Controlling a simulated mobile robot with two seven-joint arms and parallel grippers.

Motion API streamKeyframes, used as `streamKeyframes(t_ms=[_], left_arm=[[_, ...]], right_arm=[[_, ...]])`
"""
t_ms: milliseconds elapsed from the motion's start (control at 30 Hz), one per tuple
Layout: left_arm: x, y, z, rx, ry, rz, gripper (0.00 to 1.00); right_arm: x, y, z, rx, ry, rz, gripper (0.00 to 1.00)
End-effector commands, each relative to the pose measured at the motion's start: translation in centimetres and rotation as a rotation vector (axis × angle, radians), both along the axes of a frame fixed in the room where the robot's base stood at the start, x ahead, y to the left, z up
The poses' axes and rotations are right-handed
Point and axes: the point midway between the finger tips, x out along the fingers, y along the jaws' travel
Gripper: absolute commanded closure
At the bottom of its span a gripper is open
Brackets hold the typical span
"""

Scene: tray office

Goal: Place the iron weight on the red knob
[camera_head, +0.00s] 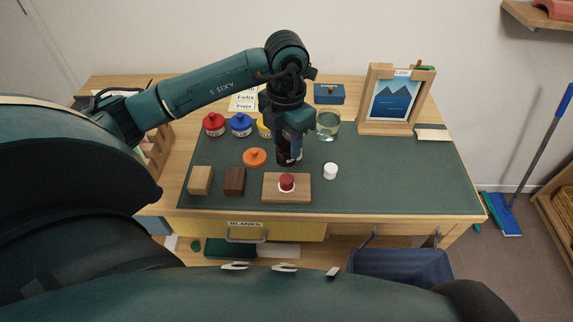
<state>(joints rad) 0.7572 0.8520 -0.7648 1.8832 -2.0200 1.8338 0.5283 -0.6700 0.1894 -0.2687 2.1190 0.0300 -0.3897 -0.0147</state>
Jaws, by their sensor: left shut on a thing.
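My left gripper (290,153) points down over the green desk mat, just behind the red knob. It is shut on a small dark thing, which appears to be the iron weight (287,160); the fingers hide much of it. The red knob (287,181) has a pale ring at its base and sits on a flat wooden block (304,192) near the mat's front edge. The knob's top is bare. I cannot tell the exact height of the weight above the mat. My right gripper is not in view.
Left of the block stand a dark brown block (234,181) and a light wooden block (200,180). An orange knobbed disc (255,157), a white cylinder (331,171) and a glass bowl (328,125) stand nearby. Red (213,124) and blue (239,124) pots stand behind. The mat's right side is clear.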

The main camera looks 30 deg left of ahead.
Motion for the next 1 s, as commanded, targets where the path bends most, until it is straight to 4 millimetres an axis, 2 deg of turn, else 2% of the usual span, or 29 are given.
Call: streamKeyframes(t_ms=[100, 333, 533, 933, 967, 1000], left_arm=[[0.0, 0.0, -1.8, -0.001, 0.000, -0.001, 0.99], [0.0, -0.1, -3.6, -0.002, -0.001, -0.004, 0.99], [0.0, 0.0, -6.2, -0.001, -0.001, -0.003, 0.99], [0.1, 0.0, -7.0, -0.001, -0.004, -0.005, 0.99], [0.0, 0.0, -7.0, 0.000, -0.002, -0.005, 0.58], [0.0, 0.0, -6.9, 0.000, -0.002, -0.005, 0.55]], right_arm=[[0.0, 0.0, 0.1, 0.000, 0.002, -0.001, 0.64], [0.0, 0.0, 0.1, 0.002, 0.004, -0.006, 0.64], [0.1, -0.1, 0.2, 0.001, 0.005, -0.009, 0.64], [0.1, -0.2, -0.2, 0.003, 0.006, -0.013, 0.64], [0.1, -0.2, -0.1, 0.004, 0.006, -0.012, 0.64], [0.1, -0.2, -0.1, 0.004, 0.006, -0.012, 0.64]])
